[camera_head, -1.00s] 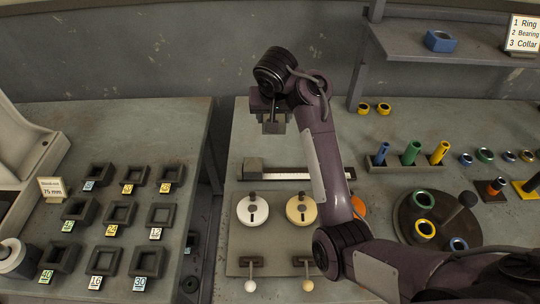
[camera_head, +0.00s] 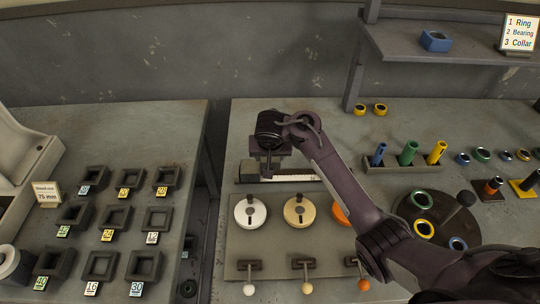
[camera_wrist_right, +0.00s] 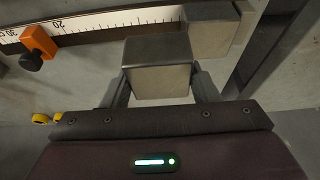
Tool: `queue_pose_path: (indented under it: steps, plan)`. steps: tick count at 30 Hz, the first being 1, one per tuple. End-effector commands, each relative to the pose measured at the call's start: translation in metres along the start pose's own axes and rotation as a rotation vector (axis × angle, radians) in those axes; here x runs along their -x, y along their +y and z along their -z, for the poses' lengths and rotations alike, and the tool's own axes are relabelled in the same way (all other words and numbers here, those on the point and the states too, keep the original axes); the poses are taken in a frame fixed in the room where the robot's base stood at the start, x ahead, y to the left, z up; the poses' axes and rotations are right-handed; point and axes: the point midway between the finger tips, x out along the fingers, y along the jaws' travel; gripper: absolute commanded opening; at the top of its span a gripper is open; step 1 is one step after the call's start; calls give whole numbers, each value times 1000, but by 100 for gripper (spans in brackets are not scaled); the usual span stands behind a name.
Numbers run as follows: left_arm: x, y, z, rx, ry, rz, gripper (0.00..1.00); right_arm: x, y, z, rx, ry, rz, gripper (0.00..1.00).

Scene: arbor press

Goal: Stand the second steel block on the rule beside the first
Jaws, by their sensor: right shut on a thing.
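The rule (camera_head: 295,178) lies along the right-hand bench, a pale scale on a dark bar. The first steel block (camera_head: 249,172) stands at its left end; in the right wrist view it is the grey block (camera_wrist_right: 209,30) at the scale's right end. My right gripper (camera_head: 268,170) is low over the rule, just right of the first block. In the right wrist view its fingers are shut on the second steel block (camera_wrist_right: 157,68), close beside the first block. I cannot tell whether the held block touches the rule. My left gripper is not in view.
An orange slider (camera_wrist_right: 38,42) sits on the rule in the wrist view. A white dial (camera_head: 250,211) and a cream dial (camera_head: 299,211) lie in front of the rule, with small levers below. A rack of coloured posts (camera_head: 408,154) stands to the right. A gap separates the two benches.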

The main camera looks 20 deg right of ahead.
Motion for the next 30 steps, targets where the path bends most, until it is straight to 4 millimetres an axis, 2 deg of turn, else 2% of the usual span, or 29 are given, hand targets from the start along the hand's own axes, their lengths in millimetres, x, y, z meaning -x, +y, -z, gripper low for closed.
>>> queue_pose_path:
  steps: [7, 24, 25, 30]
  plan:
    - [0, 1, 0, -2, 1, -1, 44, 2, -1, 2, -2, 6, 3, 0]
    - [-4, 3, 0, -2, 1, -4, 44, -9, -1, -2, -2, 5, 3, 0]
    - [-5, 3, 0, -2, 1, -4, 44, -11, 0, -4, 0, 1, 0, 56]
    - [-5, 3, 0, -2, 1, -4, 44, -11, 0, -4, 0, 1, 1, 76]
